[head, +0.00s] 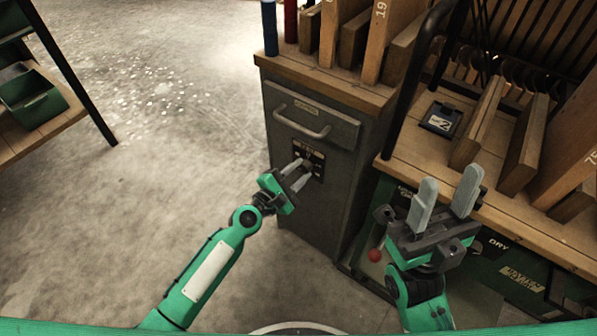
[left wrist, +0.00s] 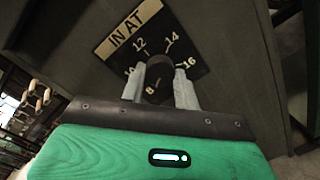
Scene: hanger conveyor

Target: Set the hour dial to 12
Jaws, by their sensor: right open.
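The hour dial (left wrist: 158,72) is a dark round knob on a black plate marked IN AT, with 8, 12, 14 and 16 readable around it. The plate is on the front of a grey cabinet (head: 336,205), below its drawer handle. My left gripper (head: 296,174) reaches the plate. In the left wrist view its two fingers (left wrist: 158,88) stand on either side of the knob, which fills the gap between them. The fingers hide part of the scale, and I cannot read where the knob points. My right gripper (head: 447,200) is open and empty, in front of the wooden bench.
A wooden bench (head: 408,165) with upright boards and a small black number tile (head: 441,119) stands at the right. A dark post rises between cabinet and bench. A green bin (head: 30,98) sits on a shelf at the far left. The floor left of the cabinet is clear.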

